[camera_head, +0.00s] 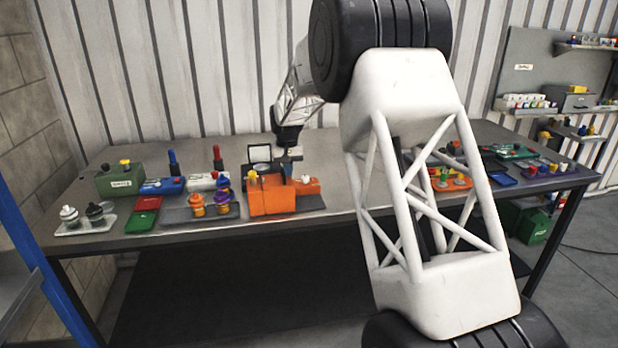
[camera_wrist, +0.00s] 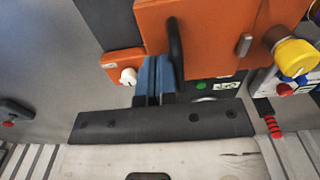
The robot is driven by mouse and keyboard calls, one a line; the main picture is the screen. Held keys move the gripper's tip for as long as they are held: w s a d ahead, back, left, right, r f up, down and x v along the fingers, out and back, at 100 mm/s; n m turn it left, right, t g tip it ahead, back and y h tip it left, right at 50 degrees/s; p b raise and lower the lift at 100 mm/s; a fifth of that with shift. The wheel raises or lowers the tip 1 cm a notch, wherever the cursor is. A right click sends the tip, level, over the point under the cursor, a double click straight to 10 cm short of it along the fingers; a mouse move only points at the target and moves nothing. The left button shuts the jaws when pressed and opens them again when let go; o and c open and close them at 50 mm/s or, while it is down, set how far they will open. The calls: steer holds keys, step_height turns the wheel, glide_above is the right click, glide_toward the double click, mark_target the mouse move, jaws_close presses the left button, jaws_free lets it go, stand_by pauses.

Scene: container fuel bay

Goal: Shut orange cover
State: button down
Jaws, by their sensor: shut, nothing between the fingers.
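An orange box (camera_head: 270,198) stands near the table's front edge, left of my arm. A dark-framed panel (camera_head: 260,153) stands raised at its back; I take it for the cover. My gripper (camera_head: 290,154) is at the back right of the box, close to this panel. In the wrist view, the orange box (camera_wrist: 215,30) fills the top, with a black curved bar (camera_wrist: 175,48) in front of it. My gripper's blue fingers (camera_wrist: 153,82) are shut and empty, just left of the bar. I cannot tell whether they touch it. The cover's hinge is hidden.
A yellow knob (camera_wrist: 296,56) is on the orange box. A small orange block (camera_head: 307,186) is at right. Bare table lies behind.

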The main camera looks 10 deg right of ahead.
steer(key=shift+d, duration=0.4)
steer(key=shift+r, duration=0.15)
step_height(320, 180, up, 8)
stand_by(1.5)
stand_by(0.3)
